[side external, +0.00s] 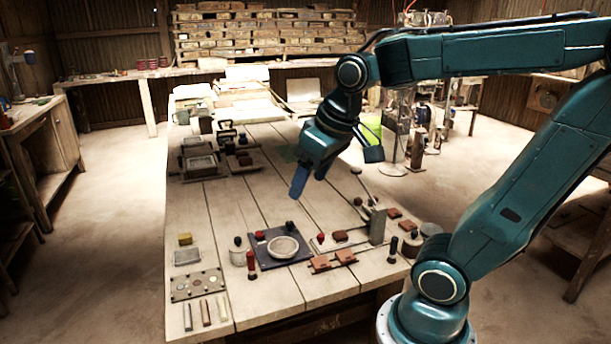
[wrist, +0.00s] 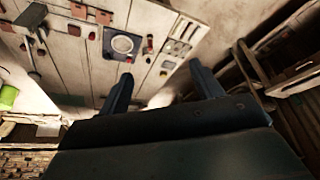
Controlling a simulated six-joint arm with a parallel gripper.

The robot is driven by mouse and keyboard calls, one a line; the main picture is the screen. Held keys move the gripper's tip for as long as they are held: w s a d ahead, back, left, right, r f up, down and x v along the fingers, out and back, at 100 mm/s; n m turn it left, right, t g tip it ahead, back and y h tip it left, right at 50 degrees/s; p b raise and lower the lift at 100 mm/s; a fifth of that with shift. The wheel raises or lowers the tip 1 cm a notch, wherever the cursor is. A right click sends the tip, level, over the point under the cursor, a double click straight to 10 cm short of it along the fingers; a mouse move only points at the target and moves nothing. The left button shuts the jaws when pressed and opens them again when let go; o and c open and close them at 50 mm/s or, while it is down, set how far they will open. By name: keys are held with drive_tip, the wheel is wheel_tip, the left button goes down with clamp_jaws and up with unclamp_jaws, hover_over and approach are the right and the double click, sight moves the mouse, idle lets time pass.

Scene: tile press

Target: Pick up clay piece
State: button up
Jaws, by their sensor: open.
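Several reddish-brown blocks that look like clay pieces lie on the table's near right part. Two sit side by side at the front, a left one (side external: 320,263) and a right one (side external: 346,256). Another brown piece (side external: 340,236) lies behind them, and two more (side external: 394,213) lie farther right. I cannot tell which one the task means. Brown blocks also show at the top left of the wrist view (wrist: 103,17). My gripper (side external: 335,177) is open and empty, well above the table and behind the blocks. Its spread fingers also show in the wrist view (wrist: 161,70).
A dark plate with a round pale dish (side external: 283,247) lies left of the blocks. A grey upright post (side external: 377,226) stands close to their right. Small knobbed tools, a hole plate (side external: 196,284) and bars are at the left front. The middle of the table (side external: 230,205) is bare.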

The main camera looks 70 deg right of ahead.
drive_tip(key=w+d+f+m+g, duration=0.2)
drive_tip(key=w+d+f, duration=0.25)
drive_tip(key=d, duration=0.45)
drive_tip(key=w+d+f+m+g, duration=0.1)
drive_tip(key=w+d+f+m, duration=0.3)
drive_tip(key=d, duration=0.6)
drive_tip(key=s+d+f+m, duration=0.1)
drive_tip(key=s+d+f, duration=0.1)
drive_tip(key=d+f, duration=0.6)
drive_tip(key=s+d+f+g, duration=0.1)
drive_tip(key=s+d+f, duration=0.1)
drive_tip(key=d+f, duration=0.5)
drive_tip(key=d, duration=0.3)
drive_tip(key=shift+f+m+g+y, duration=0.3)
drive_tip(key=shift+f+m+y, duration=0.05)
drive_tip(key=shift+m+y, duration=0.05)
hover_over(340, 234)
wheel_tip(340, 234, down, 7)
drive_tip(key=shift+f, duration=0.75)
drive_tip(key=shift+f, duration=0.15)
